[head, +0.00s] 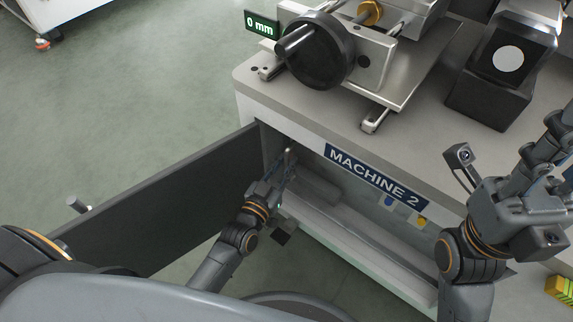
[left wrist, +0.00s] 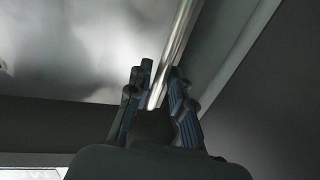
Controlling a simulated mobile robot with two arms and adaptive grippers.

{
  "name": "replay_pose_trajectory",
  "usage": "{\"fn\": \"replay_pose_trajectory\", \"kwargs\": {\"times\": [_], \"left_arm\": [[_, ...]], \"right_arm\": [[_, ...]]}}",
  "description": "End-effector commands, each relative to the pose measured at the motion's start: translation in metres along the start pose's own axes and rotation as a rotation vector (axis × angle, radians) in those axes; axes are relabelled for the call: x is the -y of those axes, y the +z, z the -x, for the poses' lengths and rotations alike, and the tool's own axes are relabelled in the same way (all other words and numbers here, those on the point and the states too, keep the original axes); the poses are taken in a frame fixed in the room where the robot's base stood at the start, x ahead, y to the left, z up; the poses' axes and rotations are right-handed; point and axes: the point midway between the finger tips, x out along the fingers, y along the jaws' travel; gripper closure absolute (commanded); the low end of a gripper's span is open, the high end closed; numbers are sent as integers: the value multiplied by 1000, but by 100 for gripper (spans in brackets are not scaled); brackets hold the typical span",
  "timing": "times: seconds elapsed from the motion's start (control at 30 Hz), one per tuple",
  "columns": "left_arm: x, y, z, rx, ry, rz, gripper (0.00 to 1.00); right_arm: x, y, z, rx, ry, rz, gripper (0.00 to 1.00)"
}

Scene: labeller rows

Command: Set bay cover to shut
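The bay cover (head: 165,205) is a long dark grey panel in the head view. It stands swung out to the left from the front of Machine 2, and the bay is uncovered. My left gripper (head: 289,168) reaches into the bay opening, close to the cover's machine-side end. In the left wrist view its two fingers (left wrist: 158,72) are apart, with a thin metal rod (left wrist: 177,38) showing between them. I cannot tell whether they touch the rod. My right gripper (head: 560,125) is raised at the right, empty, its fingers apart and partly cut off by the frame.
The machine's label (head: 373,179) reads MACHINE 2. A black handwheel (head: 318,50) and a "0 mm" display (head: 262,24) are on top. A blue and a yellow part (head: 421,222) show inside the bay. Green floor (head: 150,110) is free beyond the cover.

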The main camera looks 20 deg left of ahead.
Motion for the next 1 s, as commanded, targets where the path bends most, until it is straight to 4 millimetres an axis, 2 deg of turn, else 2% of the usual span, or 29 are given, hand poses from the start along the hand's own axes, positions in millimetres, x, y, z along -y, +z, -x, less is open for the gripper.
{"fn": "replay_pose_trajectory", "kwargs": {"times": [0.13, 0.4, 0.47, 0.5, 0.53, 1.0], "left_arm": [[0, 0, -9, 0, 0, 1, 79], [0, 0, -10, 1, 0, 1, 79], [0, 0, -10, 1, 0, 1, 89], [0, 0, -10, 1, 0, 1, 97], [0, 0, -10, 1, 0, 1, 100], [-7, -1, -8, 4, 0, 3, 100]], "right_arm": [[0, 0, -1, -12, -4, 1, 65], [0, 0, -2, -13, -5, 2, 65], [0, 0, -2, -13, -5, 1, 65], [0, 0, -2, -13, -5, 1, 65], [0, 0, -2, -13, -5, 1, 65], [0, -2, -8, -16, -4, 1, 65]]}}
